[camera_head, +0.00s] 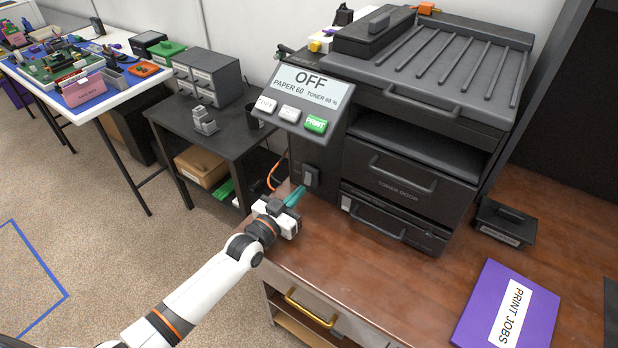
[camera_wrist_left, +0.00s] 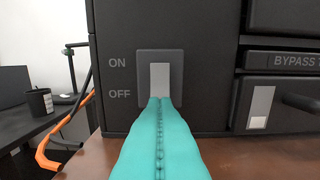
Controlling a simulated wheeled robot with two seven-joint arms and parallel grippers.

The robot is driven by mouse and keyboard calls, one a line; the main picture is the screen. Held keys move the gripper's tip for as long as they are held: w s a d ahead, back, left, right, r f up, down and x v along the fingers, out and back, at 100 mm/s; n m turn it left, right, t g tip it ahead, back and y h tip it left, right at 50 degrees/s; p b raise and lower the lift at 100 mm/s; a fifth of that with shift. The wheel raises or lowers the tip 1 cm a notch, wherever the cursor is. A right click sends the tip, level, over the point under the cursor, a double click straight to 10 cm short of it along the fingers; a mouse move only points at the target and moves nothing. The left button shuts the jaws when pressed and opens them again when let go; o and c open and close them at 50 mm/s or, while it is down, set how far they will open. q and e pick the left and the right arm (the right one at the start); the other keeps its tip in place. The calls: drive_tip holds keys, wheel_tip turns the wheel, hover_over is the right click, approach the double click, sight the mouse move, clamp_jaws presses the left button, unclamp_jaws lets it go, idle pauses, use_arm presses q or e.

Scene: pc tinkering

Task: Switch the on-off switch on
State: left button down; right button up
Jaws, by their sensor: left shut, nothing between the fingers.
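The on-off switch (camera_wrist_left: 160,78) is a pale grey rocker in a dark plate on the printer's front, with ON printed at upper left and OFF at lower left. In the head view the switch plate (camera_head: 311,176) sits low on the black printer (camera_head: 320,150), whose screen (camera_head: 311,85) reads OFF. My left gripper (camera_head: 297,194) has teal fingers and is shut with nothing held. In the left wrist view its fingertips (camera_wrist_left: 160,100) overlap the lower end of the rocker; I cannot tell if they touch it. My right gripper is not in view.
The printer stands on a brown wooden desk (camera_head: 400,270). An orange cable (camera_wrist_left: 50,150) hangs left of the printer. A purple PRINT JOBS folder (camera_head: 508,308) and a small black box (camera_head: 504,222) lie to the right. A dark side table (camera_head: 225,135) stands at left.

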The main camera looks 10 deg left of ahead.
use_arm(q)
drive_tip(key=shift+b+x, duration=0.45)
drive_tip(key=shift+x, duration=0.55)
drive_tip(key=shift+s, duration=0.1)
drive_tip(key=shift+p+v, duration=0.65)
drive_tip(key=shift+v, duration=0.35)
drive_tip(key=shift+s+a+r+p, duration=0.1)
drive_tip(key=shift+s+a+p, duration=0.15)
drive_tip(key=shift+s+p, duration=0.3)
drive_tip(key=p+v, duration=0.1)
drive_tip(key=v, duration=0.1)
drive_tip(key=shift+s+a, duration=0.1)
drive_tip(key=shift+s, duration=0.3)
drive_tip(key=shift+s, duration=0.1)
